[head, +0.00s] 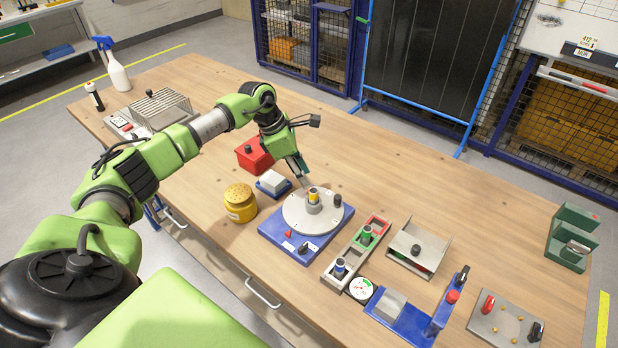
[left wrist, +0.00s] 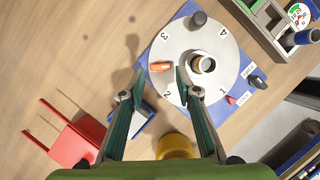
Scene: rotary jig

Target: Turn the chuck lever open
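The round grey turntable (head: 297,222) sits on a blue base (head: 275,235) and also shows in the left wrist view (left wrist: 179,45). A chuck with a yellow-banded cylinder (left wrist: 203,63) stands on it. An orange lever (left wrist: 160,66) lies near the turntable's edge beside the chuck; in the head view I cannot make it out. My left gripper (head: 303,180) points down over the turntable's far side. In the left wrist view its two fingers (left wrist: 160,82) are apart, with the orange lever just beyond and between the tips. I cannot tell whether they touch it. My right gripper is not in view.
A black knob (head: 337,200) rises from the turntable, and a small black lever (head: 303,248) and red pointer (head: 288,234) are on the base. A yellow jar (head: 240,205), red box (head: 255,155) and grey block (head: 273,182) stand close by. A part holder (head: 352,258) is at right.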

